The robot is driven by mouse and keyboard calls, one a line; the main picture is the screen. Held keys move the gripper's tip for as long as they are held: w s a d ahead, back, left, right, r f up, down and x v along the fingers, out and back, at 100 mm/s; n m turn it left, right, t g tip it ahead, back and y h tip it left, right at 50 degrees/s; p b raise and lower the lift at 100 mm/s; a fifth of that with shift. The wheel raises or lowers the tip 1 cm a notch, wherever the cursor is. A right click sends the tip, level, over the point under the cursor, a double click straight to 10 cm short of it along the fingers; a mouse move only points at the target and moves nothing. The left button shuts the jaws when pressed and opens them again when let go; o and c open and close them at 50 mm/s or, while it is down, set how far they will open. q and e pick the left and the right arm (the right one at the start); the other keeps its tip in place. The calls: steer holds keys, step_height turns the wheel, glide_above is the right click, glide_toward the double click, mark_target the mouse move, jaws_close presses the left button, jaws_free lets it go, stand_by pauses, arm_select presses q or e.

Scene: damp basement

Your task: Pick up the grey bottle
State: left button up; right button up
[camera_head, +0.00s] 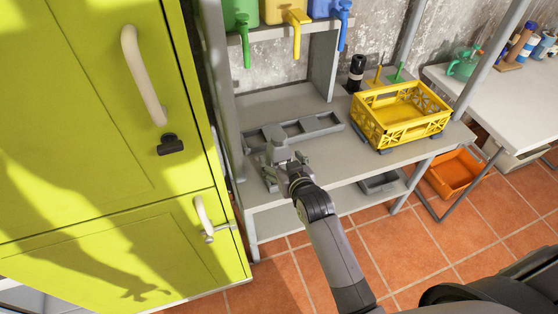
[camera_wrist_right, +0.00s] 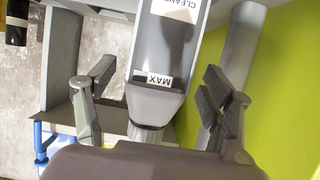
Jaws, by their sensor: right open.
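The grey bottle (camera_wrist_right: 163,103) is large in the right wrist view, with a white label reading "MAX" and another, cut off, reading "CLEANE". Its narrower neck end points toward the palm. My right gripper (camera_wrist_right: 155,92) is open, with one dark-padded finger on each side of the bottle and gaps visible. In the head view my right gripper (camera_head: 284,165) is at the front left of the grey shelf, and the bottle (camera_head: 275,144) is partly hidden behind it. I cannot tell whether they touch. My left gripper is not in view.
A grey tray (camera_head: 325,124) lies behind the bottle on the shelf (camera_head: 373,163). A yellow crate (camera_head: 408,132) stands to the right, with a black bottle (camera_head: 356,72) behind it. The green cabinet (camera_head: 90,130) is close on the left.

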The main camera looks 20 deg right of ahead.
steer(key=x, duration=0.3)
steer(key=shift+w+f, duration=0.1)
steer(key=shift+c, duration=0.6)
steer(key=c, duration=1.3)
